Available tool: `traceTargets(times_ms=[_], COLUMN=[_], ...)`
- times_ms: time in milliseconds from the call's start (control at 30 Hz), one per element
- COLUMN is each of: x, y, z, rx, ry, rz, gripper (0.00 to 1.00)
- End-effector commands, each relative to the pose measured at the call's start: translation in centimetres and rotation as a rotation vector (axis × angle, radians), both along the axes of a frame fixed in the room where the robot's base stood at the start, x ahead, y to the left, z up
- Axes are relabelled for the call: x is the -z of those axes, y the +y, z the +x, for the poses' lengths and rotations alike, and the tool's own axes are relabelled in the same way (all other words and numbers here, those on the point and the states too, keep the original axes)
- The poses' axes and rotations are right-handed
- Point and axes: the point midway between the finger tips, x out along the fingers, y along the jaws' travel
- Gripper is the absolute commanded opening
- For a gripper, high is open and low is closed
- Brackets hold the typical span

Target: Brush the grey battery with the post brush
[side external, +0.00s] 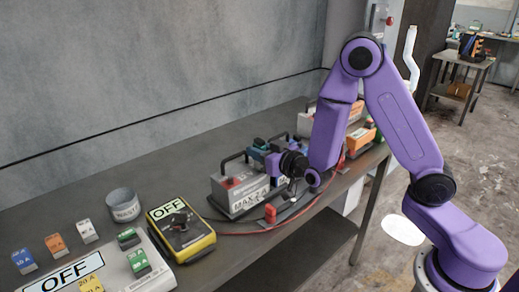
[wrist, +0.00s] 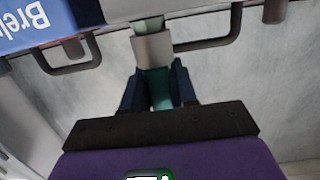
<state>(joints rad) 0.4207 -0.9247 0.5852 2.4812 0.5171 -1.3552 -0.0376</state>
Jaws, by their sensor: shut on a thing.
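The grey battery (side external: 240,194) stands on the bench in the side view, with a dark carrying handle, a red post area and a white label on its front. My gripper (side external: 266,156) is just behind and right of it, above the bench. In the wrist view my gripper (wrist: 157,90) is shut on the teal handle of the post brush (wrist: 152,48), which has a pale metal collar. The brush's far end runs up under a pale body at the top edge, so its tip is hidden. I cannot tell whether it touches a battery post.
A yellow box with a dial (side external: 180,230), a grey cup (side external: 123,205) and several coloured fuses lie left on the bench. A red clamp (side external: 270,213) with a cable lies in front of the battery. Other batteries (side external: 360,138) stand farther right. A blue labelled surface (wrist: 35,22) is close by.

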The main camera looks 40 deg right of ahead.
Motion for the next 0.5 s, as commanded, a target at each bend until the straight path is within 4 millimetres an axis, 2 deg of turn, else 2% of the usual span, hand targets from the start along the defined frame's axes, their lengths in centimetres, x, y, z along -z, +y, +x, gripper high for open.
traceTargets(times_ms=[467, 500], x=[0.91, 0.9], y=[0.01, 0.01], z=[0.01, 0.02], rx=[0.0, 0.0], ry=[0.0, -0.001], rz=[0.0, 0.0], gripper=[0.0, 0.34])
